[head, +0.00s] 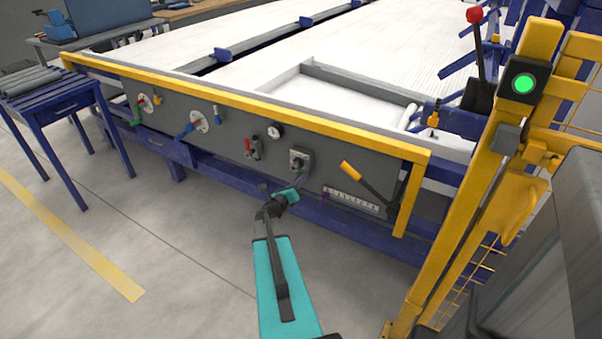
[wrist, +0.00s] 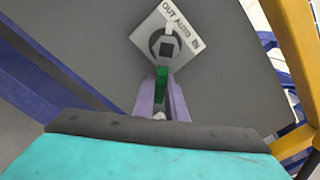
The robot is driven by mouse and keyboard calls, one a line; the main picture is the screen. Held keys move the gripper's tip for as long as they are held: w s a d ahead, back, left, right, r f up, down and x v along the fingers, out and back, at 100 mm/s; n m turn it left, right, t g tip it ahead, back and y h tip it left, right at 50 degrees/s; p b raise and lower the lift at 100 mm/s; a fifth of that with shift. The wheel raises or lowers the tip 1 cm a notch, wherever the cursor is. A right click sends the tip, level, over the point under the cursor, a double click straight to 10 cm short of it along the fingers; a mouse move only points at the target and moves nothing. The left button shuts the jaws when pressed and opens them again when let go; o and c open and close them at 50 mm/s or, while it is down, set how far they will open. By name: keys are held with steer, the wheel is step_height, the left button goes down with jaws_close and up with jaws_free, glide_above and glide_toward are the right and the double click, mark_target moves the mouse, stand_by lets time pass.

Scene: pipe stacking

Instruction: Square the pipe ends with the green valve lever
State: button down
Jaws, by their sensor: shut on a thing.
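The green valve lever (wrist: 161,78) hangs from a dark round hub on a pale square plate (wrist: 150,24) marked OUT, AUTO and IN. In the wrist view it points toward the picture's bottom. My gripper (wrist: 161,97) is shut on the lever's lower part, with a purple finger on each side. In the head view my gripper (head: 299,179) is at the front panel, just below the same valve plate (head: 300,154). The lever itself is hard to make out there. The pipe ends cannot be made out clearly.
The grey panel (head: 225,147) also carries a gauge (head: 275,131), small red and grey levers (head: 252,147) and two round dials to the left. A yellow-and-black handle (head: 366,182) sits to the right. A yellow post (head: 480,190) stands further right.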

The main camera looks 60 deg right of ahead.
steer(key=shift+s+a+f, duration=0.1)
steer(key=shift+s, duration=0.25)
steer(key=c, duration=1.9)
jaws_free()
steer(key=shift+o, duration=0.5)
steer(key=shift+w, duration=0.1)
steer(key=shift+w+n, duration=0.1)
steer(key=shift+n, duration=0.2)
steer(key=a, duration=1.3)
steer(key=shift+a, duration=0.4)
steer(key=shift+w, duration=0.1)
